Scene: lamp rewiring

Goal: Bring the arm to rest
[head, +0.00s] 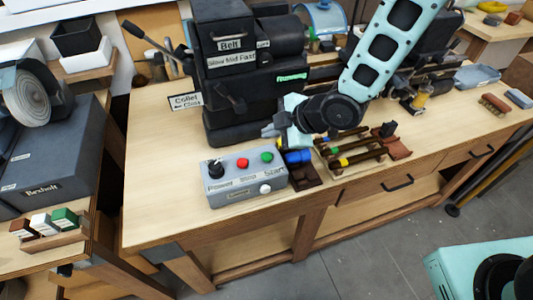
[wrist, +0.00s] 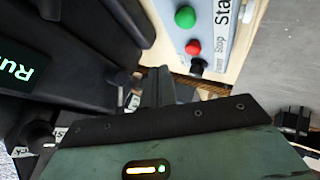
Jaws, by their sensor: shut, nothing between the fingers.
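My gripper (head: 270,130) is at the end of my pale teal arm, in front of the dark lathe-like machine (head: 240,75) and above the back of the grey control box (head: 248,187). Its fingers point left in the head view. In the wrist view the gripper (wrist: 157,88) has its narrow fingers together, with nothing held. The box's green button (wrist: 185,17) and red button (wrist: 193,47) show beyond the fingers. The machine's dark body (wrist: 75,45) fills the left of that view, with a green "Run" display.
A wooden rack with tools (head: 355,150) and a blue cylinder (head: 298,156) lie close under my wrist. A "Collet" sign (head: 185,101) and a lever (head: 143,37) stick out left of the machine. The bench's front left (head: 155,215) is bare. A grinder (head: 35,95) stands at far left.

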